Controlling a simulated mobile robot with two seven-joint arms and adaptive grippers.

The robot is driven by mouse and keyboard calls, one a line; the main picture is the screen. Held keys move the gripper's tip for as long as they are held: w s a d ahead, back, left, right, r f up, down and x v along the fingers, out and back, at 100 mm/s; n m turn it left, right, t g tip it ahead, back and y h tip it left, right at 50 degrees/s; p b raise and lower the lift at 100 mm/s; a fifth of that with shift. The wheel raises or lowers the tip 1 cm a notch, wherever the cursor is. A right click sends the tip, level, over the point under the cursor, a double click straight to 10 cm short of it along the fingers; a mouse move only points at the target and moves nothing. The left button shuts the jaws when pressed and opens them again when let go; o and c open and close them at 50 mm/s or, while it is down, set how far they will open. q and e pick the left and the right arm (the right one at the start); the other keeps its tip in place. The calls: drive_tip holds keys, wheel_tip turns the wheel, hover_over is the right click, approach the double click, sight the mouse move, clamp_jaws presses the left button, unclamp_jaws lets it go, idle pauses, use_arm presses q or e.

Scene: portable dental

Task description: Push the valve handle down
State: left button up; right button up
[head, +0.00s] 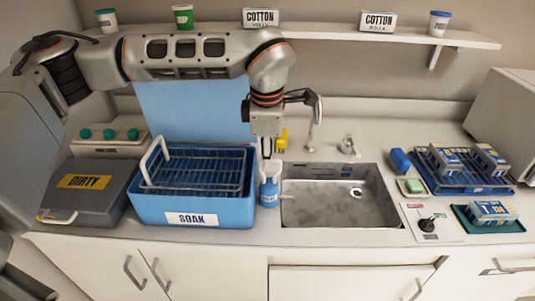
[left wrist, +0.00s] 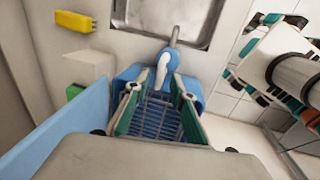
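A small black lever on a round black base (head: 428,225), which looks like the valve handle, stands on a white card (head: 447,234) at the counter's right front. My left gripper (head: 266,152) points down over a blue pump bottle (head: 269,193) left of the sink, well away from the lever. In the left wrist view the fingers (left wrist: 160,92) are apart, with the bottle's pale blue-white pump head (left wrist: 166,66) just beyond their tips. I cannot tell whether they touch it. The lever is not visible in that view.
The sink (head: 340,205) and tap (head: 312,125) lie between my left gripper and the lever. A blue SOAK tub (head: 150,207) with a wire rack is left. Blue (head: 455,187) and green (head: 463,220) trays with packs flank the lever. A shelf (head: 330,33) runs above.

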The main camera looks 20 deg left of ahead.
use_arm(q)
wheel_tip(320, 180, up, 12)
drive_tip(key=s, duration=0.2)
drive_tip(key=shift+d+f, duration=0.15)
drive_tip(key=shift+d, duration=0.15)
drive_tip(key=shift+s, duration=0.15)
